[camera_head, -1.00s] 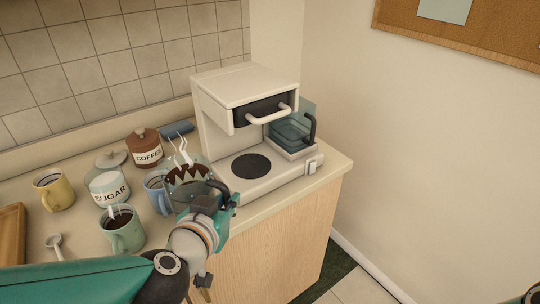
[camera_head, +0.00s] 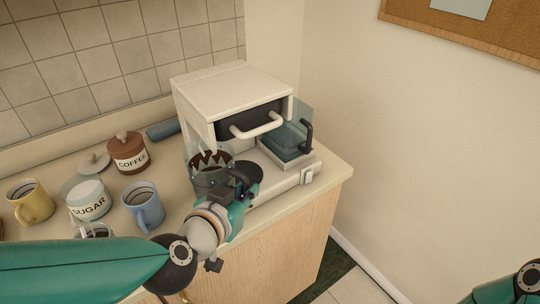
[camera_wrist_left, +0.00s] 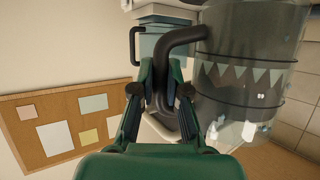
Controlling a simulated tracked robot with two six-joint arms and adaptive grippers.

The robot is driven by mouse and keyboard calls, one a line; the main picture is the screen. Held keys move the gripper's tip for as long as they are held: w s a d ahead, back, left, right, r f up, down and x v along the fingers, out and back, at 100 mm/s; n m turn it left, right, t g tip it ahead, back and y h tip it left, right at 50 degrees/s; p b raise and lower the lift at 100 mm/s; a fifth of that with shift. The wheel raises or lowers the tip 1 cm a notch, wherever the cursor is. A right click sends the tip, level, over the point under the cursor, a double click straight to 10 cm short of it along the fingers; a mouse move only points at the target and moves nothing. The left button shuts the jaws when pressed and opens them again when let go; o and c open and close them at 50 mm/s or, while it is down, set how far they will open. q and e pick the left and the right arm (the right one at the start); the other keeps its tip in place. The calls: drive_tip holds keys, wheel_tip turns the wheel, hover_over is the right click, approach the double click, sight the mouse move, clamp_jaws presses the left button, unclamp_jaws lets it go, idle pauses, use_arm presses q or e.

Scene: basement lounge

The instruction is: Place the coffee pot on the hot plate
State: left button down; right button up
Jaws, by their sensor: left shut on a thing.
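The coffee pot (camera_head: 210,178), a clear glass jug with a dark zigzag band and black handle, is upright at the left front of the white coffee maker (camera_head: 225,88). It also shows large in the wrist view (camera_wrist_left: 250,88). My left gripper (camera_head: 239,190) is shut on the black handle (camera_wrist_left: 176,80). The hot plate (camera_head: 254,170) is a dark disc on the coffee maker's base, partly hidden behind the handle and gripper. The pot appears left of the disc; I cannot tell its height above the base. Only part of my right arm shows.
A blue mug (camera_head: 146,207), sugar jar (camera_head: 86,200), coffee jar (camera_head: 128,154) and yellow mug (camera_head: 31,203) stand left on the counter. The maker's drawer handle (camera_head: 257,127) overhangs the base. A bluish tank (camera_head: 287,135) stands at its right.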

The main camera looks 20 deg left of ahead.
use_arm(q)
drive_tip(key=w+p, duration=0.1)
drive_tip(key=w, duration=0.1)
drive_tip(key=shift+w+d+r+p, duration=0.1)
drive_tip(key=shift+w+r+p, duration=0.15)
drive_tip(key=shift+w+p, duration=0.1)
drive_tip(key=x, duration=1)
drive_tip(key=shift+s+p, duration=0.1)
drive_tip(key=shift+p, duration=0.2)
use_arm(e)
wheel_tip(320, 180, up, 4)
drive_tip(key=shift+s+f, duration=0.1)
drive_tip(key=shift+f, duration=0.15)
use_arm(q)
drive_tip(key=shift+f, duration=0.2)
drive_tip(key=c, duration=1.6)
unclamp_jaws()
drive_tip(key=shift+f, duration=0.1)
drive_tip(key=o, duration=0.4)
drive_tip(key=shift+s, duration=0.1)
use_arm(e)
drive_tip(key=shift+f, duration=0.2)
